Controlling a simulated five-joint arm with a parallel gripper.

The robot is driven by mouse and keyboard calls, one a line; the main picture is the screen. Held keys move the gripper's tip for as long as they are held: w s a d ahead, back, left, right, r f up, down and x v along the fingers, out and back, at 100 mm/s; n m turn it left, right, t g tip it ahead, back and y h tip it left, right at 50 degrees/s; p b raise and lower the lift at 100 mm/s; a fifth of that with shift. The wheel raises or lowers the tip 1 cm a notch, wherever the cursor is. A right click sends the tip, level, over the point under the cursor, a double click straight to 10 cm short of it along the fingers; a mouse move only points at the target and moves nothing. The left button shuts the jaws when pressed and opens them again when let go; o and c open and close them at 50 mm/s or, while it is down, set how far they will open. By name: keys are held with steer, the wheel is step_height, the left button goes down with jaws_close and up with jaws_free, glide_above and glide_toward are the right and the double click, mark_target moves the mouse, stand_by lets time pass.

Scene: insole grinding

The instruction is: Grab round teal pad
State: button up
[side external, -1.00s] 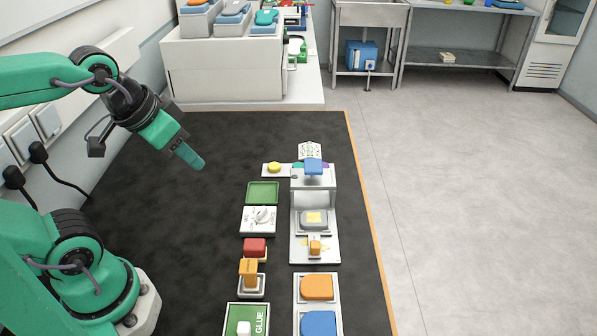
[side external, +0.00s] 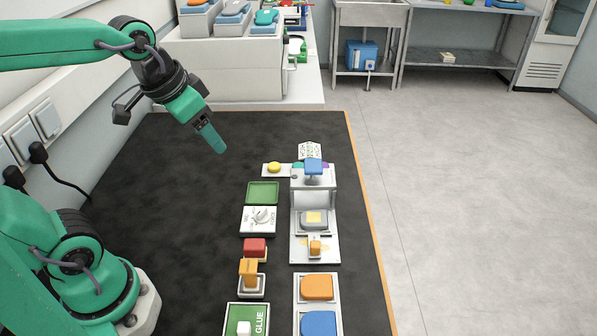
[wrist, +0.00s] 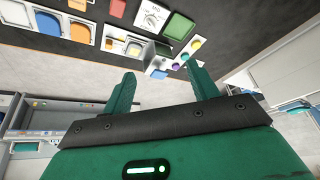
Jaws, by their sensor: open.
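The round teal pad (side external: 297,164) lies on the white strip behind the white press, between a yellow pad (side external: 274,167) and a purple pad (side external: 325,165). The press hides part of it in the side external view. In the wrist view the teal pad (wrist: 185,57) is small, between the yellow and purple pads. My gripper (side external: 218,147) hangs in the air to the left of the strip, tilted down to the right. In the wrist view its two fingers (wrist: 161,76) stand apart with nothing between them. The pad is beyond the fingertips, nearer the right finger.
A green tray (side external: 263,193), a dial box (side external: 260,219) and a red block (side external: 254,246) line up nearer the camera. The dark mat's left side (side external: 175,240) is clear.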

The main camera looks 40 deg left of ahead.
steer(key=w+a+m+g, duration=0.1)
steer(key=w+m, duration=0.1)
steer(key=w, duration=0.8)
steer(key=m+g, duration=0.4)
glide_above(297, 165)
step_height(297, 165, down, 18)
steer(key=shift+w+d+f, duration=0.1)
steer(key=shift+d, duration=0.05)
steer(key=shift+f, duration=1.3)
steer(key=shift+f, duration=2.6)
